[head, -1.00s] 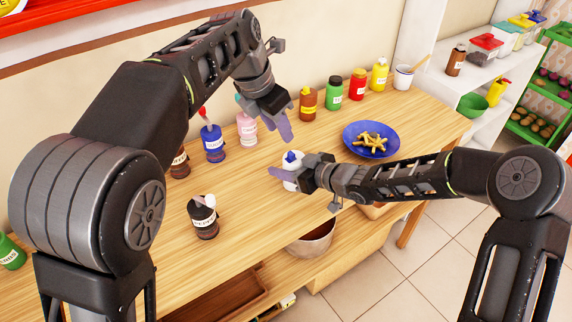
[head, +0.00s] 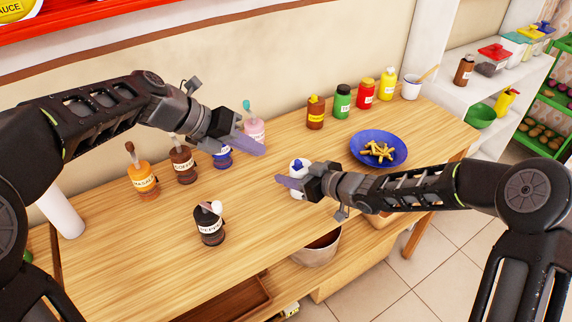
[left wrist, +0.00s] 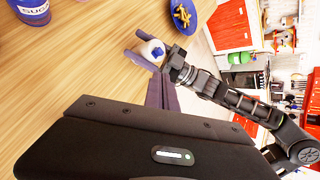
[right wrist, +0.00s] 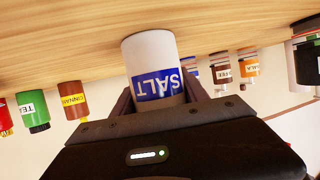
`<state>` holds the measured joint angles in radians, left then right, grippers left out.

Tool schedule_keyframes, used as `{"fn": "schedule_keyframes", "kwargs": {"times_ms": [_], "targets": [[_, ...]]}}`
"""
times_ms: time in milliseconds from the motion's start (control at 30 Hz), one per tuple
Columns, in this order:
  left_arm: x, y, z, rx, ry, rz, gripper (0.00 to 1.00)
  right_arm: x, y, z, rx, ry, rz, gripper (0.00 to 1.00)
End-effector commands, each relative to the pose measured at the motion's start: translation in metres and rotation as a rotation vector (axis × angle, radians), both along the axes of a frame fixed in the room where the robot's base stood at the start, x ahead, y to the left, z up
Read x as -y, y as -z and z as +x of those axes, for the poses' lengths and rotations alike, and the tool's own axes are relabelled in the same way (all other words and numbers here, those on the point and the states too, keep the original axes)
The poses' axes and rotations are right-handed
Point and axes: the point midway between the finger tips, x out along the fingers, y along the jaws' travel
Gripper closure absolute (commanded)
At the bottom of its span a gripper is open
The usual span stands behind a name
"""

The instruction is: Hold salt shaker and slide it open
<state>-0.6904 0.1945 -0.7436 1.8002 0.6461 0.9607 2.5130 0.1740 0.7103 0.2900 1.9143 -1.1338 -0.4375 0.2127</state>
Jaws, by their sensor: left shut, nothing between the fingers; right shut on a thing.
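The salt shaker (head: 299,167) is white with a dark blue spot on top. It stands near the table's front edge in the head view. In the right wrist view its blue SALT label (right wrist: 158,84) sits between the fingers. My right gripper (head: 290,182) is shut on the shaker from the right. My left gripper (head: 256,148) is shut and empty, above the table to the left of the shaker and apart from it. In the left wrist view the shaker's top with its blue part (left wrist: 153,50) shows just past my left fingertips (left wrist: 162,78).
A black pepper shaker (head: 210,228) stands on the wooden table (head: 150,265) left of the salt. Spice jars, including the sugar jar (head: 222,160), line the back. A blue plate of fries (head: 362,140) is behind right. The table's left front is clear.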

Motion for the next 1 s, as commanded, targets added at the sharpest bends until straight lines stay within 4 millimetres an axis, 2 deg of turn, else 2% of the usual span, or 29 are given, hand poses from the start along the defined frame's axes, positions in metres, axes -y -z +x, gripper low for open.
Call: {"fn": "schedule_keyframes", "kwargs": {"times_ms": [100,200,300,400,767,1000], "targets": [[0.000,0.004,-0.014,-0.094,-0.224,-0.234,1.00,0.000,0.000,0.000,0.000,-0.001,0.000,0.94],[0.004,0.012,-0.022,-0.185,-0.394,-0.376,1.00,0.000,0.000,0.000,0.000,0.000,0.000,0.94],[0.010,0.027,-0.028,-0.276,-0.533,-0.458,1.00,0.000,0.000,0.000,0.000,0.000,0.000,0.94],[0.006,0.037,-0.024,-0.324,-0.639,-0.495,1.00,0.000,0.000,0.000,0.000,0.000,0.000,0.94],[0.002,0.037,-0.019,-0.328,-0.673,-0.503,1.00,0.000,0.000,0.000,0.000,0.000,0.000,0.94],[0.010,0.042,-0.013,-0.330,-0.670,-0.500,1.00,0.000,0.000,0.000,0.000,0.000,0.000,0.94]]}}
